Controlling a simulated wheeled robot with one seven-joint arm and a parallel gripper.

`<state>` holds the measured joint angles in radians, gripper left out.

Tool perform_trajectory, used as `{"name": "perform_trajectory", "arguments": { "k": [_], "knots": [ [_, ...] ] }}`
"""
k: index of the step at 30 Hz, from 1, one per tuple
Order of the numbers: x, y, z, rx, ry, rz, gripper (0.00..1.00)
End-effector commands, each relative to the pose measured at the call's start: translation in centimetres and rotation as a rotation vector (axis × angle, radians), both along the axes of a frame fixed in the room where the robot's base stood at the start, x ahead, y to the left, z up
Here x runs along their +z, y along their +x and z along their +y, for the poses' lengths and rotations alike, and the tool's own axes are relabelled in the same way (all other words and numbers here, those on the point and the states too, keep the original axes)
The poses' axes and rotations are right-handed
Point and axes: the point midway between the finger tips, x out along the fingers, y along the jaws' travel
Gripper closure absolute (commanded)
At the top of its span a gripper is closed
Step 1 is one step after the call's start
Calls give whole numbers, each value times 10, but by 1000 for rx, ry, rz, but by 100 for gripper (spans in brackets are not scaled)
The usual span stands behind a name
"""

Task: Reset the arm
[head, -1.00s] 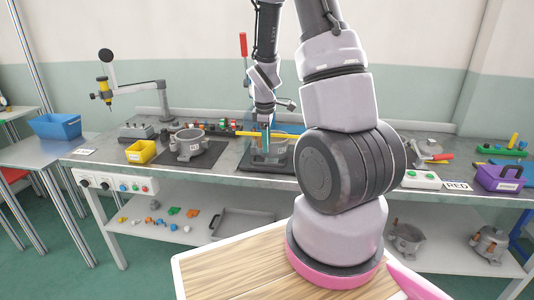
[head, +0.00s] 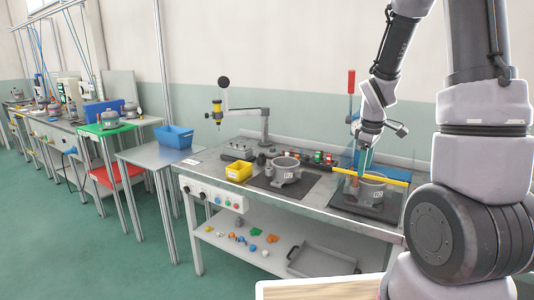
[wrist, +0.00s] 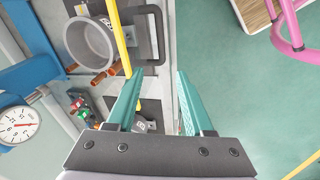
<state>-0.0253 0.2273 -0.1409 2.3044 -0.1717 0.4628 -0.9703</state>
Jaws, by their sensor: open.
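My gripper (head: 363,158) hangs from the arm over the right end of the workbench, near a grey compressor pot (head: 368,188) on a dark plate. In the wrist view its two teal fingers (wrist: 160,74) are spread apart with nothing between them. The grey pot also shows there (wrist: 92,42), with copper-coloured stubs, to the left of the fingers. A yellow bar (head: 392,180) runs across near the pot. In the head view the fingertips are partly lost against the background, so I cannot tell their exact height.
The workbench (head: 322,210) holds a second pot (head: 285,171), a yellow bin (head: 239,171) and a jointed stand (head: 263,124). A blue bin (head: 175,137) sits on a side table further left. A pressure gauge (wrist: 18,125) is at the wrist view's left. Green floor (head: 120,255) is open at the left.

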Motion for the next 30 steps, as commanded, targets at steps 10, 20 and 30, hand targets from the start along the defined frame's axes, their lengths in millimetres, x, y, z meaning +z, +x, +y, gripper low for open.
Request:
{"name": "perform_trajectory", "arguments": {
  "k": [10, 20, 30],
  "knots": [
    [137, -62, 41, -493, 262, -199, 48],
    [217, -149, 79, -886, 558, -295, 48],
    [235, -187, 94, -1034, 686, -302, 48]
  ]
}}
